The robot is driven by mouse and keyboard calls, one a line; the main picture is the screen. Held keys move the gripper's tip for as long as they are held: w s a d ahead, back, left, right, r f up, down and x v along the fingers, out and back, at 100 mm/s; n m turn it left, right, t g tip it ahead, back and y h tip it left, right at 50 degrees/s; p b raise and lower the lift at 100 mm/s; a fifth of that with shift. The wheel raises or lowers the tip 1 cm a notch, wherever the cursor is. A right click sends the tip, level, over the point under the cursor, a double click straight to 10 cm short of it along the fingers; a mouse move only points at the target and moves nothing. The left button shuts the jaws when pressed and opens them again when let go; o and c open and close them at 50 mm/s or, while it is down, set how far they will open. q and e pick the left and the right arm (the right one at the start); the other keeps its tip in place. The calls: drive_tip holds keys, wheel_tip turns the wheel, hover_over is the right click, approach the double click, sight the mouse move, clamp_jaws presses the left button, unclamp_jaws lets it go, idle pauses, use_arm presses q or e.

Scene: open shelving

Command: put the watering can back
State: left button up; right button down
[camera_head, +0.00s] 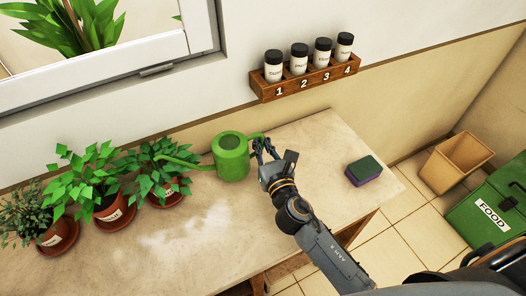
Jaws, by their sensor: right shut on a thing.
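The green watering can (231,158) is at the back of the stone-topped table (330,136). Its spout points left, reaching in front of the nearest plant. Its handle is on the right side. My right gripper (262,150) is shut on the watering can at that handle. The fingers partly hide the handle. I cannot tell whether the can's base touches the tabletop. My left gripper is not in view.
Several potted plants (113,208) stand at the table's left. A sponge (363,171) lies near the right end. A wooden rack (306,78) of numbered jars hangs on the wall. A bin (455,163) and green FOOD box (493,212) are at right.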

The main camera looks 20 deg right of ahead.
drive_tip(key=f+b, duration=0.2)
drive_tip(key=f, duration=0.1)
drive_tip(key=shift+w+d+f, duration=0.2)
drive_tip(key=shift+d, duration=0.15)
drive_tip(key=shift+f, duration=0.2)
drive_tip(key=shift+f, duration=0.2)
drive_tip(key=c, duration=1.4)
unclamp_jaws()
drive_tip(key=shift+c, duration=0.2)
